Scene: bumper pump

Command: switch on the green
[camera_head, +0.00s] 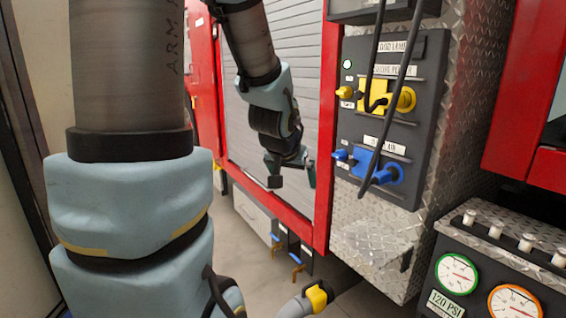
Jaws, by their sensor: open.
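A small green light (347,64) shows at the upper left of the dark control panel (410,150). A gauge with a green rim (456,274) sits at the lower right, above a label reading 120 PSI. I cannot make out a green switch in this view. My gripper (293,180) is open and empty, pointing down in front of the grey shutter. It is left of the panel and below the level of the green light, apart from both green things.
A yellow connector (379,97) and a blue connector (375,167) stick out of the panel. Black cables (398,85) hang in front of it. A red post (331,130) stands between shutter and panel. An orange-rimmed gauge (514,303) and a diamond-plate step (375,248) are lower right.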

